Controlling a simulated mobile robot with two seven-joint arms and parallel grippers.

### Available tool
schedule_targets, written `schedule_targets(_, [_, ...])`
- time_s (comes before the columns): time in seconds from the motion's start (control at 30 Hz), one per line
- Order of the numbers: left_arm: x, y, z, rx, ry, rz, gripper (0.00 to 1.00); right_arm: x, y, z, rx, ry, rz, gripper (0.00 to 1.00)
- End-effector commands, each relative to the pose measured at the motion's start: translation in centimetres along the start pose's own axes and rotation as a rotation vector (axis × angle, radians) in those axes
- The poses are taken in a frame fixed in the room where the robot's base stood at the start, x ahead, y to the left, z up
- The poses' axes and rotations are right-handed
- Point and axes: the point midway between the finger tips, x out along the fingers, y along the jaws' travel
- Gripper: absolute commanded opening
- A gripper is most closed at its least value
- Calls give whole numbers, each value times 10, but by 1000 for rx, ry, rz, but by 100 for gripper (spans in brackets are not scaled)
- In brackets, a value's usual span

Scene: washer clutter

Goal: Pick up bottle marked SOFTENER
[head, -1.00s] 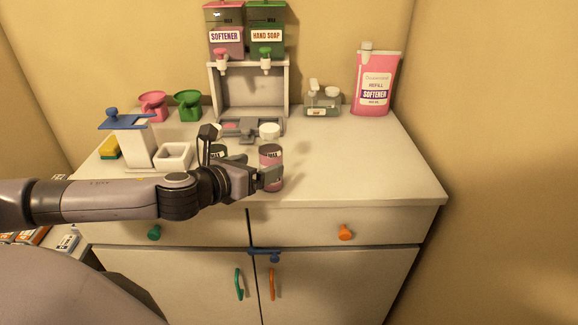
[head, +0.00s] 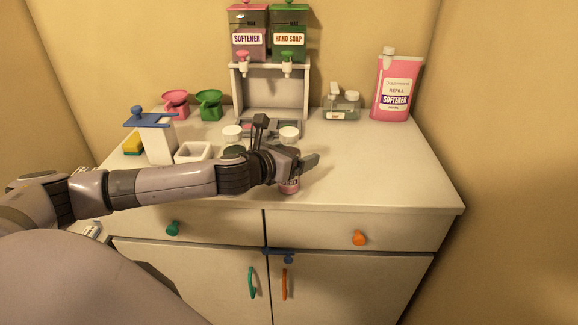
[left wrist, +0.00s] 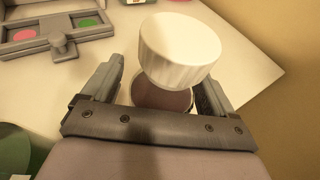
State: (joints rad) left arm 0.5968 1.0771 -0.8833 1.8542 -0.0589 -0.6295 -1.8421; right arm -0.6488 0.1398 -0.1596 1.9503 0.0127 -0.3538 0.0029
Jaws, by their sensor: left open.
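A pink refill bottle (head: 398,96) with a SOFTENER label stands at the back right of the counter. A tank (head: 247,40) on the rack is also marked SOFTENER. My left gripper (head: 308,163) is open at a small bottle with pinkish contents (head: 289,186), whose label is hidden in the head view. In the left wrist view, the open fingers (left wrist: 155,92) stand on both sides of this bottle's dark pink body (left wrist: 162,97), below its white cap (left wrist: 178,48). I cannot tell whether they touch it. My right gripper is not in view.
A second white-capped bottle (head: 232,133) stands close to the left. A blue-topped container (head: 157,140), white tray (head: 193,152) and two funnels stand left. The counter's right side is clear.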

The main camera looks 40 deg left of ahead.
Motion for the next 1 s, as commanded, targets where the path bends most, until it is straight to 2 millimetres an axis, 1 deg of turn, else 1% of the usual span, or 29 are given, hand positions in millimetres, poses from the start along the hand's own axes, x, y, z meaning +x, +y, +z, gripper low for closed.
schedule_targets(0.2, [0, 0, 0, 0, 0, -1, 87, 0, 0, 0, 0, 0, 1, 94])
schedule_targets(0.27, [0, 0, 0, 0, 0, -1, 68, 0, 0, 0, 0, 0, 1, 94])
schedule_targets(0.3, [0, 0, 0, 0, 0, -1, 55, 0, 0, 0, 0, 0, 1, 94])
schedule_targets(0.37, [0, 0, 0, 0, 0, -1, 35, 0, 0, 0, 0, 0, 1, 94])
schedule_targets(0.4, [0, 0, 0, 0, 0, -1, 22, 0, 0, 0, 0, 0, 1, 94])
schedule_targets(0.67, [0, 0, 2, 0, -2, -1, 21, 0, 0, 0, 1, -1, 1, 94])
schedule_targets(0.77, [-1, 0, 6, 0, -3, -1, 21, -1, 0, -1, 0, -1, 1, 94])
schedule_targets(0.87, [-4, 0, 14, 1, -5, -1, 21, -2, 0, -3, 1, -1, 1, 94])
schedule_targets(1.0, [-10, 0, 36, 1, -6, 0, 21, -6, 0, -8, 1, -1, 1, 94])
